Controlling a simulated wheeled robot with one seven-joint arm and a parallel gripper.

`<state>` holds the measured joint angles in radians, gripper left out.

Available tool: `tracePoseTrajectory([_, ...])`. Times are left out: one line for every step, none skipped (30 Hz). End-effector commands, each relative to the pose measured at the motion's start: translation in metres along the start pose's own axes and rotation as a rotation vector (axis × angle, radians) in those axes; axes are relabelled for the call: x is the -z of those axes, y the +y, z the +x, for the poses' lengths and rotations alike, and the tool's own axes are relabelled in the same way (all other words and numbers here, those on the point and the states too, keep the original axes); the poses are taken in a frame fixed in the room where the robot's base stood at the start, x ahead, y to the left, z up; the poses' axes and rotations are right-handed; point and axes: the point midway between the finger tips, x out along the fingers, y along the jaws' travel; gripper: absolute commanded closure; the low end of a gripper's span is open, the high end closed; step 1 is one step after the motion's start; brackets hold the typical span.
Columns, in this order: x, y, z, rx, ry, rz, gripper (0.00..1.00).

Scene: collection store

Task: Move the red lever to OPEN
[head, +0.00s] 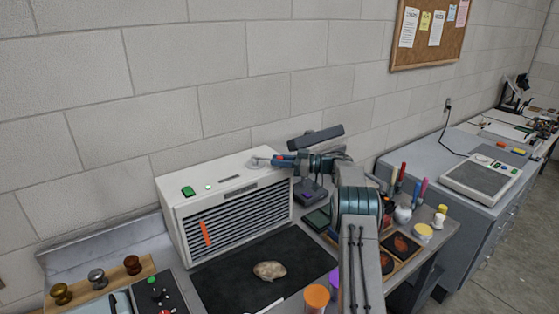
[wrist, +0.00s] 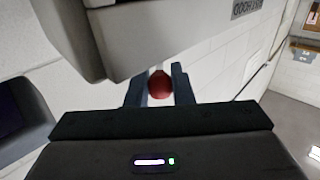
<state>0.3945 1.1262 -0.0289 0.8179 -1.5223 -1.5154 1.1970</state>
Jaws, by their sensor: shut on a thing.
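The red lever's round knob (wrist: 160,85) sits between the two fingers of my gripper (wrist: 159,88) in the wrist view. In the head view my gripper (head: 277,160) is at the top right of a white slatted cabinet (head: 222,182), with a small bit of red showing at its fingers. My gripper is shut on the knob. The lever's shaft is mostly hidden, and I cannot read an OPEN mark or tell the lever's position.
A dark mat (head: 225,280) with a tan stone (head: 269,270) lies before the cabinet. An orange-lidded jar (head: 316,297), a wooden rack of knobs (head: 100,284) and a black control box (head: 160,296) stand near the front. Pens and jars crowd the right of my arm.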

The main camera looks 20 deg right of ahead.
Motion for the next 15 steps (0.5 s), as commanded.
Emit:
tracePoseTrajectory([0.0007, 0.0009, 0.0011, 0.010, 0.003, -0.001, 1.00])
tracePoseTrajectory([0.0012, 0.0013, 0.0011, 0.015, 0.002, -0.002, 1.00])
tracePoseTrajectory([0.0010, 0.0017, 0.0012, 0.021, 0.003, -0.002, 1.00])
tracePoseTrajectory([0.0009, 0.0021, 0.0012, 0.026, 0.003, -0.001, 1.00])
tracePoseTrajectory([0.0007, 0.0022, 0.0012, 0.030, 0.003, 0.000, 1.00])
tracePoseTrajectory([0.0011, 0.0024, 0.0012, 0.035, 0.003, -0.001, 1.00])
tracePoseTrajectory([0.0013, 0.0027, 0.0013, 0.038, 0.003, -0.002, 1.00])
tracePoseTrajectory([0.0011, 0.0029, 0.0013, 0.040, 0.003, -0.002, 1.00])
tracePoseTrajectory([0.0010, 0.0032, 0.0013, 0.042, 0.003, -0.001, 1.00])
tracePoseTrajectory([0.0010, 0.0034, 0.0013, 0.044, 0.003, -0.001, 1.00])
tracePoseTrajectory([0.0010, 0.0035, 0.0013, 0.045, 0.003, -0.001, 1.00])
tracePoseTrajectory([0.0009, 0.0036, 0.0013, 0.047, 0.003, 0.000, 1.00])
tracePoseTrajectory([0.0010, 0.0036, 0.0013, 0.048, 0.003, 0.000, 1.00])
tracePoseTrajectory([0.0010, 0.0037, 0.0013, 0.048, 0.003, 0.000, 1.00])
tracePoseTrajectory([0.0011, 0.0037, 0.0014, 0.049, 0.003, 0.000, 1.00])
